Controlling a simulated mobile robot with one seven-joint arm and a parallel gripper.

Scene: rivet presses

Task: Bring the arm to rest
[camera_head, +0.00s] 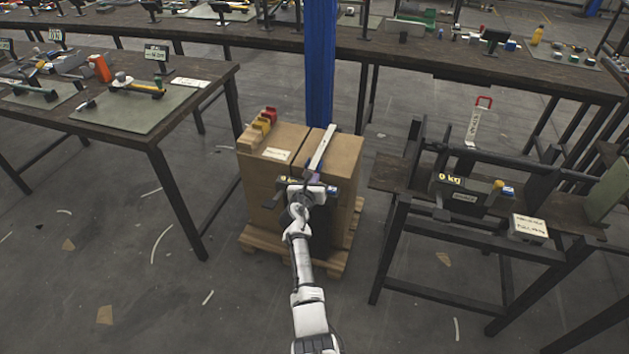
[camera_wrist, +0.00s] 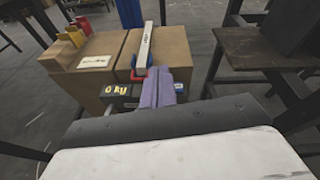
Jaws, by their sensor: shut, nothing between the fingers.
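My arm (camera_head: 303,255) reaches forward from the bottom of the head view to the front of a stack of cardboard boxes. My gripper (camera_head: 314,178) is at its end, and its purple fingers (camera_wrist: 158,86) show closed together in the wrist view with nothing between them. The fingers point toward a device with a "0 kg" display (camera_wrist: 117,90) and a long pale metal lever (camera_head: 321,150) on top of the boxes. The lever has a red part near its lower end in the wrist view. I cannot tell whether the fingers touch the device.
The cardboard boxes (camera_head: 343,165) stand on a wooden pallet (camera_head: 258,242) before a blue post (camera_head: 320,60). Small yellow and red bins (camera_head: 258,128) sit on top. A workbench (camera_head: 150,135) stands left; another "0 kg" device (camera_head: 462,195) sits on a right-hand bench. Floor between is open.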

